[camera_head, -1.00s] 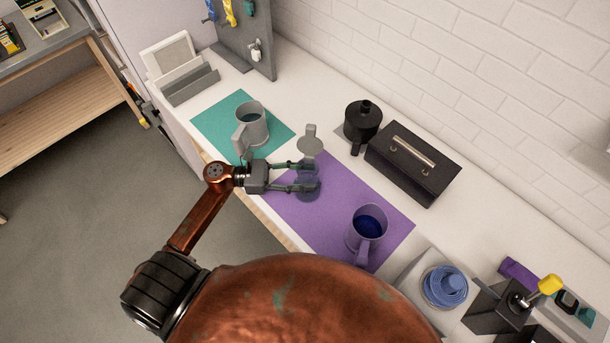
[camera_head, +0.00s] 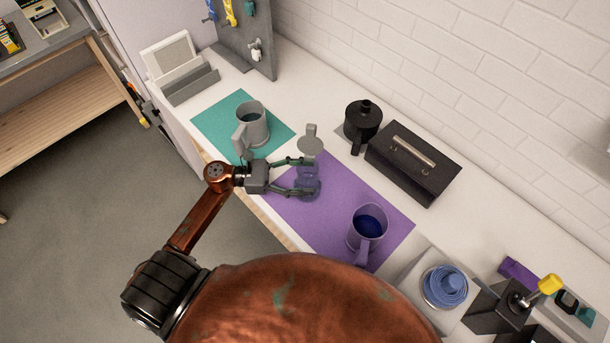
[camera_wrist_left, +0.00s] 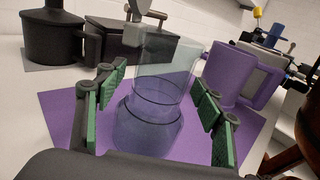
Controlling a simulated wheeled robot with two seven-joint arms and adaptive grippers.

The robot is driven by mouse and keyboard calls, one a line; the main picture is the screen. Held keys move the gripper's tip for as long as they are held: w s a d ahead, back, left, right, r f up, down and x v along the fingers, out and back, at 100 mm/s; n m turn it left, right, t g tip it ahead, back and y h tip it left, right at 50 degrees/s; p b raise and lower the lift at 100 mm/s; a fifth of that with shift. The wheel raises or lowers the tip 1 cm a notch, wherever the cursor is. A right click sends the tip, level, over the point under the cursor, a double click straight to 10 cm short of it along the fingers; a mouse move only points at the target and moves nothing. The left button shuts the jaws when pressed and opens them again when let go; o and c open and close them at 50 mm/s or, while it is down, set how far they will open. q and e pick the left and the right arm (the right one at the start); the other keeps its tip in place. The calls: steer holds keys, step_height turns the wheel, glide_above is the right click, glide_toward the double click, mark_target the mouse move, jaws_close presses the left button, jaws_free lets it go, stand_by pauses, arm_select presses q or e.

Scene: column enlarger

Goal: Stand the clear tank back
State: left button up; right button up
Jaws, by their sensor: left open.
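The clear tank (camera_head: 307,184) is a see-through vessel at the left part of the purple mat (camera_head: 345,205). In the left wrist view the tank (camera_wrist_left: 157,95) looks upright, with the mat showing through it. My left gripper (camera_head: 305,176) is open, with one finger on each side of the tank. In the left wrist view its green-padded fingers (camera_wrist_left: 160,82) stand apart, with gaps visible beside the tank. The tank's underside is hard to make out. My right gripper is not in view.
A grey jug (camera_head: 253,124) stands on the teal mat (camera_head: 212,125). A purple jug (camera_head: 367,228) stands on the purple mat. A grey round piece with a tab (camera_head: 310,145) lies behind the tank. A black pot (camera_head: 362,120) and black box (camera_head: 412,165) stand near the wall.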

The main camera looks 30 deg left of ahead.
arm_select(q)
steer(key=shift+s+a, duration=0.1)
steer(key=shift+a, duration=0.05)
steer(key=shift+b+v, duration=1.55)
steer(key=shift+v, duration=2.25)
steer(key=shift+s+a, duration=0.1)
steer(key=shift+a, duration=0.1)
steer(key=v, duration=1.1)
steer(key=shift+s+a, duration=0.2)
steer(key=shift+a, duration=0.05)
steer(key=shift+f, duration=0.1)
